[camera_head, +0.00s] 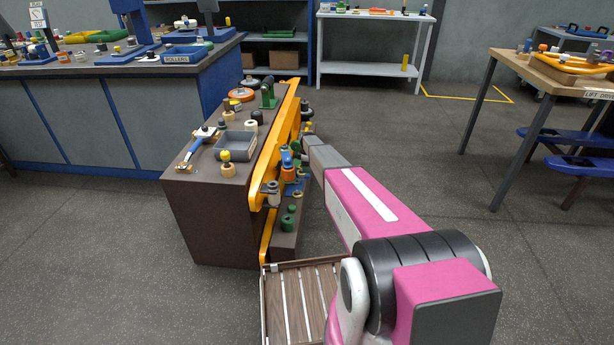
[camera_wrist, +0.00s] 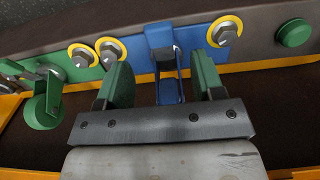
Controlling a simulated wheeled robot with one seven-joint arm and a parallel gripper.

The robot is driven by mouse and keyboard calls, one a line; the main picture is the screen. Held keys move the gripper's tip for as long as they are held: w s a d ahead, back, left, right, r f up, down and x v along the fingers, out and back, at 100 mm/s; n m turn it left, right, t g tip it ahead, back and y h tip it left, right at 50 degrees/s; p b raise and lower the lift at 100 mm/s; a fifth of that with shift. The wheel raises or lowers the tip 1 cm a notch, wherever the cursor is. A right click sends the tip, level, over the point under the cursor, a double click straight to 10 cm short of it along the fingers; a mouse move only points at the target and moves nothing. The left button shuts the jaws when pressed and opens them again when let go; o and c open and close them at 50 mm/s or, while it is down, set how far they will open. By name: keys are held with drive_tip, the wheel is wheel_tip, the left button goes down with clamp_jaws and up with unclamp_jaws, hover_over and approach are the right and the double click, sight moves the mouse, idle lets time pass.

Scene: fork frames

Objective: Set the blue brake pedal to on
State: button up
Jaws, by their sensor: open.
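The blue brake pedal (camera_wrist: 168,92) shows in the wrist view, hanging from a blue bracket (camera_wrist: 160,38) on a blue mounting plate. My gripper (camera_wrist: 162,68) is open, with one green finger on each side of the pedal. Gaps show between the pedal and both fingers. The pedal's lower end is partly hidden by my gripper's dark body, and I cannot tell whether it is at on. In the head view, my pink arm reaches to the right side of the brown bench (camera_head: 210,215), and my gripper is hard to make out there.
Bolts with yellow rings (camera_wrist: 82,56) flank the pedal. A green wheel (camera_wrist: 42,108) is at the left and a green knob (camera_wrist: 293,32) at the right. An orange rail (camera_head: 285,125) runs along the bench. A slatted wooden crate (camera_head: 265,305) stands near my arm. Open floor lies right.

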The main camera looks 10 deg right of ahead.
sight(307, 175)
wheel_tip(307, 175, down, 6)
drive_tip(key=shift+r, duration=0.1)
drive_tip(key=c, duration=0.9)
drive_tip(key=shift+c, duration=0.2)
drive_tip(key=shift+d, duration=0.1)
drive_tip(key=y, duration=0.1)
drive_tip(key=f+t+y, duration=0.1)
drive_tip(key=y, duration=0.1)
drive_tip(key=shift+s+d+f, duration=0.1)
drive_tip(key=shift+d+f, duration=0.2)
drive_tip(key=shift+f+t+y, duration=0.2)
drive_tip(key=shift+f+y, duration=0.15)
drive_tip(key=shift+y, duration=0.6)
drive_tip(key=shift+f+t+y, duration=0.2)
drive_tip(key=shift+f+y, duration=0.15)
drive_tip(key=shift+y, duration=0.6)
